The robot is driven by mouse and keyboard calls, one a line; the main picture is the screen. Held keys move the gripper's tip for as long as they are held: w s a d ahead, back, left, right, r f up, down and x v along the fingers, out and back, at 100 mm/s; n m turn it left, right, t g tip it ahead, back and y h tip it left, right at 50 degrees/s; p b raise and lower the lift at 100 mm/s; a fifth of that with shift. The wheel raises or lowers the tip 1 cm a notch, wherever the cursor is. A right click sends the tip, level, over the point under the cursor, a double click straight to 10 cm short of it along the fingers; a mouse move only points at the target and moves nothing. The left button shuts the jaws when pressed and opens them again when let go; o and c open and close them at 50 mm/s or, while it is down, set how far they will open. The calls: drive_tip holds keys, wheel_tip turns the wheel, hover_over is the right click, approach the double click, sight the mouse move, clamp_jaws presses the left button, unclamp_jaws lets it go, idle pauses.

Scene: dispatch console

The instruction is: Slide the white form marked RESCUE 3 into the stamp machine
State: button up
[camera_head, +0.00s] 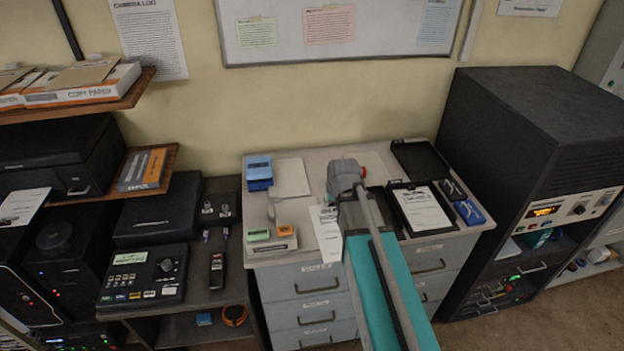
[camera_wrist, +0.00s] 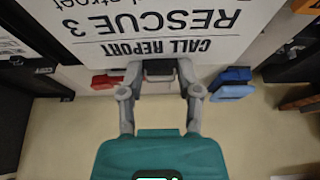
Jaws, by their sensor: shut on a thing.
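The white form (camera_wrist: 165,30) marked CALL REPORT and RESCUE 3 fills the top of the wrist view, its print upside down. My gripper (camera_wrist: 159,72) is shut on the form's edge. In the head view the same form (camera_head: 327,233) hangs over the left cabinet top beside my arm; the fingertips are hard to make out there. No slot is visible.
A black tray (camera_head: 396,205) with another printed white form lies right of my arm, near blue items (camera_head: 468,212). A tall black rack (camera_head: 530,150) stands at right.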

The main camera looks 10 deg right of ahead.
sight(297, 202)
drive_tip(key=shift+w+a, duration=0.1)
drive_tip(key=shift+a, duration=0.1)
drive_tip(key=shift+w+f, duration=0.1)
drive_tip(key=shift+w, duration=0.05)
drive_tip(key=w+f+b, duration=0.1)
drive_tip(key=w, duration=0.3)
drive_tip(key=w+a+f+b, duration=0.1)
drive_tip(key=w, duration=0.4)
drive_tip(key=w+f+b, duration=0.1)
drive_tip(key=w+b, duration=0.1)
drive_tip(key=w, duration=0.3)
drive_tip(key=shift+w+a+f, duration=0.15)
drive_tip(key=shift+a+f, duration=0.1)
drive_tip(key=shift+f, duration=0.15)
drive_tip(key=shift+a+f+b, duration=0.2)
drive_tip(key=shift+f+b, duration=1.5)
drive_tip(key=shift+a+f+b, duration=0.2)
drive_tip(key=shift+f+b, duration=1.5)
drive_tip(key=shift+a+f, duration=0.15)
drive_tip(key=shift+a, duration=0.15)
drive_tip(key=shift+a, duration=2.9)
